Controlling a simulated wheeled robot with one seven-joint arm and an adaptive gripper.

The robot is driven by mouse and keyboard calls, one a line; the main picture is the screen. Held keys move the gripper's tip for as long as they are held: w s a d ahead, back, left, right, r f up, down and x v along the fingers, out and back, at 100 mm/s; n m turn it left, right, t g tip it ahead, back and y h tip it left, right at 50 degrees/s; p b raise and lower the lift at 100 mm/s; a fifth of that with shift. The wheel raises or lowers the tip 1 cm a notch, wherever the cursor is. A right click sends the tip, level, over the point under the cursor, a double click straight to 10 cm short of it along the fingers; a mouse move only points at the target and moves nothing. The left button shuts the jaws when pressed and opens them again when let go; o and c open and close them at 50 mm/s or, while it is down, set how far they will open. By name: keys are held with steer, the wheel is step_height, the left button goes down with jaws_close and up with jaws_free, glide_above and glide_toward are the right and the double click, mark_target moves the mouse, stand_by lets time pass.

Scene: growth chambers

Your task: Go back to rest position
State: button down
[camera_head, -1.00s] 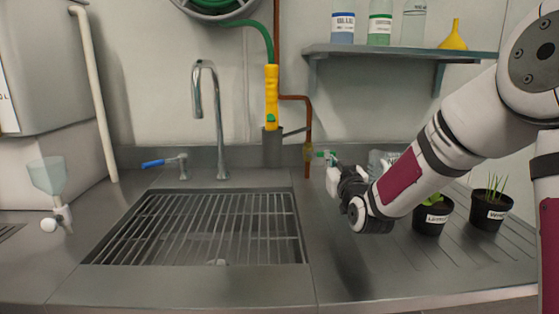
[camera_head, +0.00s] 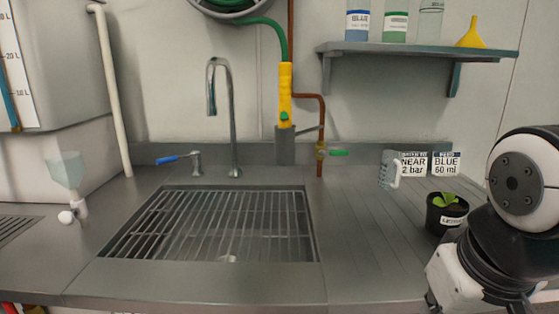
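My arm shows at the lower right, folded in close to the camera. Its white and black wrist end (camera_head: 458,285) is cut off by the bottom edge. The gripper's fingers are not clearly visible, so whether they are open or shut is hidden. Nothing is seen held. The arm's end is in front of the counter, below and beside a black plant pot (camera_head: 447,214) with a small green seedling and a white label.
A steel sink with a grate (camera_head: 215,226) and a tap (camera_head: 232,120) fills the middle. A measuring jug (camera_head: 388,169) and two label cards (camera_head: 413,164) stand at the back right. A shelf (camera_head: 420,48) holds bottles and a yellow funnel (camera_head: 473,34). The right counter's middle is clear.

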steer(key=s+g, duration=0.3)
steer(key=s, duration=0.9)
step_height(320, 180, up, 20)
steer(key=t+p, duration=0.3)
steer(key=p, duration=1.6)
steer(key=shift+w+a+t+y, duration=0.25)
steer(key=shift+w+t+y, duration=0.05)
steer(key=shift+w+y, duration=0.1)
